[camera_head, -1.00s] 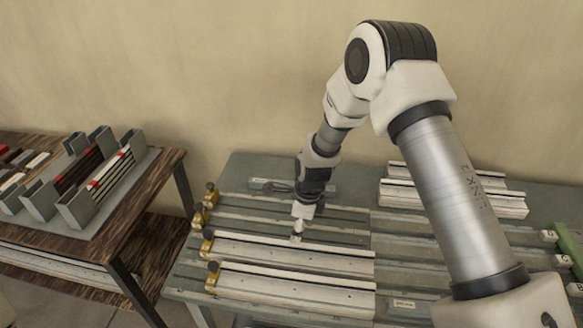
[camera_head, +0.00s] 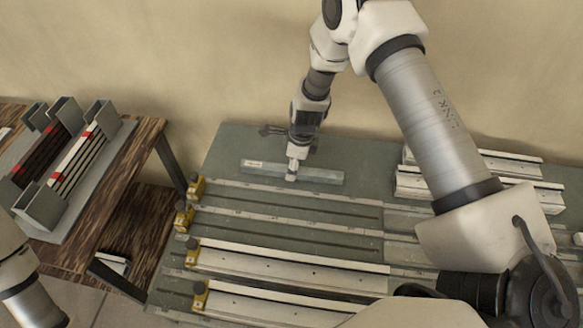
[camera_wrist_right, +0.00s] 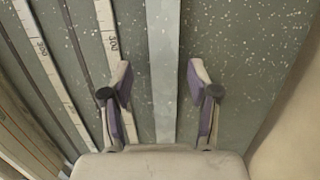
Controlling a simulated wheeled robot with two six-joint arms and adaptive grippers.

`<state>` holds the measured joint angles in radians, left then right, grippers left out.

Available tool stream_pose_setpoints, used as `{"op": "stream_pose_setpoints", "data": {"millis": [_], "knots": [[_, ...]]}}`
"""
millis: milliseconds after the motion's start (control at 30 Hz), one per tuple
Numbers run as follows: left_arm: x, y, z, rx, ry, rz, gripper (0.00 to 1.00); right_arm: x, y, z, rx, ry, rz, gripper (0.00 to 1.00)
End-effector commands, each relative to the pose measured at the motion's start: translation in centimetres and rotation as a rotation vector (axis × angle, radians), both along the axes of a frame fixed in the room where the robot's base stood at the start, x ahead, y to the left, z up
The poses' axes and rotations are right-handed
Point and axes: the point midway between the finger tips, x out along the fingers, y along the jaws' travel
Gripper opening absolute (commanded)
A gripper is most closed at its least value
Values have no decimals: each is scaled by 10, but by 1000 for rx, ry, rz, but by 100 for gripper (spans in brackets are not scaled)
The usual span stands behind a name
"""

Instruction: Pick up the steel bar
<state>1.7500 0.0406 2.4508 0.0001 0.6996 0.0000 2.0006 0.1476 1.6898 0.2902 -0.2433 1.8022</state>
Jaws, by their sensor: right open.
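The steel bar (camera_head: 322,175) is a flat grey bar lying at the back of the green-grey bench, behind the rows of rails. My right gripper (camera_head: 291,179) is over the middle of the bar and hides part of it. In the right wrist view the bar (camera_wrist_right: 163,75) runs lengthwise between the two spread purple-padded fingers of my right gripper (camera_wrist_right: 160,98). A gap shows on both sides of the bar. The right gripper is open and holds nothing. My left gripper is out of view.
Several pale rails (camera_head: 290,255) with yellow end clamps (camera_head: 193,252) lie in front of the bar. White profiles (camera_head: 480,185) lie at the back right. A rack (camera_head: 75,150) stands on a wooden table at left.

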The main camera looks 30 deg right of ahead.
Motion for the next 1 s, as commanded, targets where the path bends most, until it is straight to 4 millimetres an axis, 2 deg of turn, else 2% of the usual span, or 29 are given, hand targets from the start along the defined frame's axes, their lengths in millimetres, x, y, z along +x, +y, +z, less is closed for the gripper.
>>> {"op": "stream_pose_setpoints", "data": {"millis": [100,300,333,400,500,867,1000], "knots": [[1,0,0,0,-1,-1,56,1,2,-16,-1,1,-1,60],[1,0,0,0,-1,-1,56,2,2,-18,-1,-1,1,60],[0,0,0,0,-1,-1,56,2,2,-18,-1,-1,1,57],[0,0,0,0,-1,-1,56,2,2,-18,-1,-1,0,32],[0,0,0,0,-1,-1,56,1,2,-18,-1,-1,0,0],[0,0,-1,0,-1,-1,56,2,2,-17,-1,-1,0,0],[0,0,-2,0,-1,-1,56,2,2,-10,0,-2,-1,0]]}}
